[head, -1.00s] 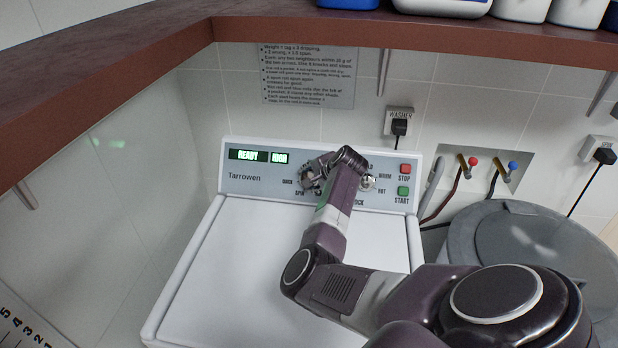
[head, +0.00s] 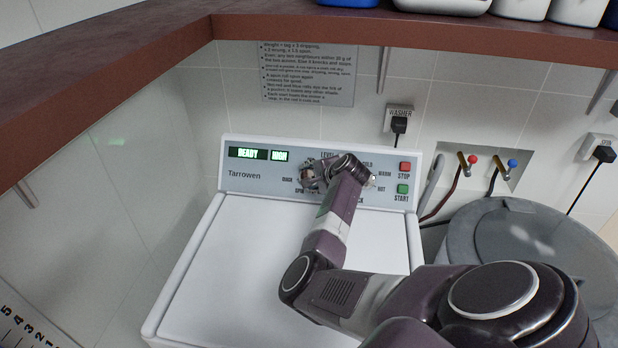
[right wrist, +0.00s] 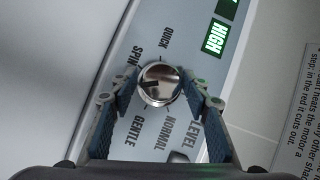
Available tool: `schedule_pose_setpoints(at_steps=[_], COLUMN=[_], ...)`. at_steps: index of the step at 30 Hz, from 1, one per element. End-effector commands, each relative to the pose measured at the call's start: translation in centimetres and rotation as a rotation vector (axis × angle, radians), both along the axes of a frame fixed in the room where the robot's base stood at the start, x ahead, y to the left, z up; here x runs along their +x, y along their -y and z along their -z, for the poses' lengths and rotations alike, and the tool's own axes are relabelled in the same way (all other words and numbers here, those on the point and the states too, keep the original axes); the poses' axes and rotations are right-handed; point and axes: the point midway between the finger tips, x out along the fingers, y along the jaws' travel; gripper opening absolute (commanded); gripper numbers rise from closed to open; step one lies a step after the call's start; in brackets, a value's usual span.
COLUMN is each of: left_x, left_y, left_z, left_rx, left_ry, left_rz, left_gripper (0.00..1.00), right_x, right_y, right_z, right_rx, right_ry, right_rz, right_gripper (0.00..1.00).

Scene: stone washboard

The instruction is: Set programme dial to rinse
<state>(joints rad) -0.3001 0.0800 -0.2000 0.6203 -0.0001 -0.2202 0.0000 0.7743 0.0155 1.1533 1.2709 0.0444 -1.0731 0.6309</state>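The programme dial (right wrist: 159,86) is a round, shiny metal knob with a dark mark on its left half. In the right wrist view, QUICK, SPIN, GENTLE and NORMAL are printed around it; I see no RINSE label. The mark points left, between SPIN and GENTLE. My right gripper (right wrist: 160,84) has one finger at each side of the dial, both close against its edge. In the head view my right gripper (head: 312,174) is at the washer's panel (head: 262,183), and my wrist hides part of it. My left gripper is out of view.
The display (head: 261,154) reads READY and HIGH. Red STOP (head: 404,169) and green START (head: 402,189) buttons are at the panel's right. A brown shelf (head: 440,35) overhangs it. A grey round lid (head: 530,245) is at the right. The white washer lid (head: 240,270) is clear.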

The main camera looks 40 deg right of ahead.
Motion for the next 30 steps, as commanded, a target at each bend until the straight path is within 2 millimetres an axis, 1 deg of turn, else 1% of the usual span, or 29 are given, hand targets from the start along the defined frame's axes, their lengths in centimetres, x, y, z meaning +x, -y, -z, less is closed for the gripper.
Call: schedule_pose_setpoints(at_steps=[1,3,11,16,20,30], left_x=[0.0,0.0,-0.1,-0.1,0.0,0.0], left_y=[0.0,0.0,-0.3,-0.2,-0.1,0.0], left_z=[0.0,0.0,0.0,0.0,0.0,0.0], left_rx=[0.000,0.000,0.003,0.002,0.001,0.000], left_ry=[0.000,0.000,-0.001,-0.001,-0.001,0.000], left_rz=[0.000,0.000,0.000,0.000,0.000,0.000], left_gripper=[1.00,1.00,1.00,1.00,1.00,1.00], right_x=[0.0,0.0,0.0,-0.7,-1.9,-6.5], right_y=[0.0,0.0,0.0,-0.1,-0.4,-1.4], right_z=[0.0,0.0,-0.1,-0.7,-1.7,-5.3], right_rx=[0.000,0.000,-0.001,-0.002,-0.004,-0.002], right_ry=[0.000,0.000,0.001,0.001,0.002,0.001], right_rz=[0.000,0.000,-0.001,0.001,0.001,0.002], right_gripper=[0.52,0.56,0.56,0.56,0.56,0.56])
